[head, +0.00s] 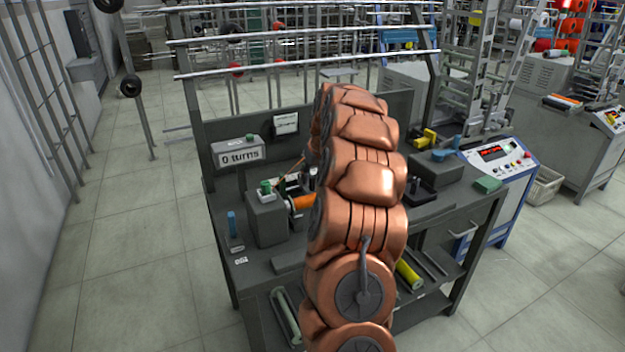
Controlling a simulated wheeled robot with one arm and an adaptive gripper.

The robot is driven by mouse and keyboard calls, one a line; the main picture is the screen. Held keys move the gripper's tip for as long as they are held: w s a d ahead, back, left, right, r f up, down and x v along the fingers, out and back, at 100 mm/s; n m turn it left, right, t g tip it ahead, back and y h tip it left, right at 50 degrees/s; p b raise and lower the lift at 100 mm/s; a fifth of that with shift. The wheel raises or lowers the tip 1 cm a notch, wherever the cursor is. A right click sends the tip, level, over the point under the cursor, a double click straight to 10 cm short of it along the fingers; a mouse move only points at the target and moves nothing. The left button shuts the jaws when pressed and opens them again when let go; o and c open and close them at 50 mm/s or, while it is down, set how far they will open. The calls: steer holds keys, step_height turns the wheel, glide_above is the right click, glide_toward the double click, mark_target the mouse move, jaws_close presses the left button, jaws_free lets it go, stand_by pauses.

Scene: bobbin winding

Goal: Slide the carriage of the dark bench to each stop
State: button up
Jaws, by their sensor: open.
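The dark bench (222,208) stands in the middle of the head view. My copper arm rises in front of it and hides the middle of its top. My gripper does not show; it seems to be behind the arm. Left of the arm, a grey block (266,220) with a green button (265,187) stands beside an orange bobbin-like cylinder (302,201). Right of the arm is a dark fixture (422,193) on the bench top. I cannot make out the carriage or its stops for certain.
A counter box reading "0 turns" (240,154) stands at the back left of the bench. A green block (487,184) lies at the right end, beside a control panel (497,152).

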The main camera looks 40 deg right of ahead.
steer(key=shift+x, duration=1.5)
jaws_close()
